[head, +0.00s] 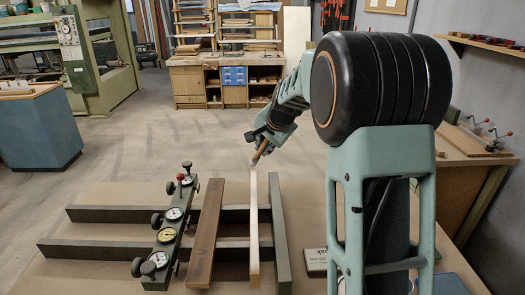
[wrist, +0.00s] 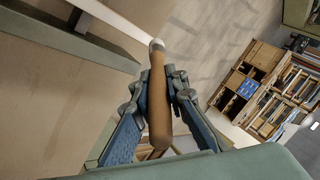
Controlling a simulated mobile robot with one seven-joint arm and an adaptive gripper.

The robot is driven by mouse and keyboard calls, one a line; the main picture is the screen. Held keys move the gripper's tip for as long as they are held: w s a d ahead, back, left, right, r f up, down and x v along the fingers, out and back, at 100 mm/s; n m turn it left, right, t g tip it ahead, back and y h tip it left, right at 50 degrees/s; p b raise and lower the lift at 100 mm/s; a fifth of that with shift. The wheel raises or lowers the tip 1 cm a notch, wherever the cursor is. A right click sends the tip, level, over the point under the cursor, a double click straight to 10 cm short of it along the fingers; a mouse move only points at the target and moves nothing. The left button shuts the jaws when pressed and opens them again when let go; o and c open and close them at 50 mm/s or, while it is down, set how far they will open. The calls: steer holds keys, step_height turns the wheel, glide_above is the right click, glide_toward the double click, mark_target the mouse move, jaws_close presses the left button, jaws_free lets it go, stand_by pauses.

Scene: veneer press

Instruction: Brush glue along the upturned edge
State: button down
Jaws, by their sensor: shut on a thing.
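A glue brush with a brown wooden handle (wrist: 159,105) is held between the two fingers of my gripper (wrist: 158,82), and it also shows in the head view (head: 261,151). Its pale tip points down and away from the fingers. A pale board stands on edge, its light narrow edge (head: 253,215) facing up; the edge also shows in the wrist view (wrist: 112,18). The brush tip is at the far end of this edge; I cannot tell whether it touches. My gripper (head: 268,137) is above that far end. No glue can be made out on the edge.
Two dark rails (head: 115,213) cross under the board. Left of it lie a brown plank (head: 206,230) and a green bar with dials and knobs (head: 168,235). A green strip (head: 278,225) runs close on its right. A small labelled block (head: 316,262) sits further right.

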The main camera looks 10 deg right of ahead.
step_height(320, 180, up, 2)
steer(key=shift+r+p, duration=0.1)
steer(key=shift+p, duration=0.35)
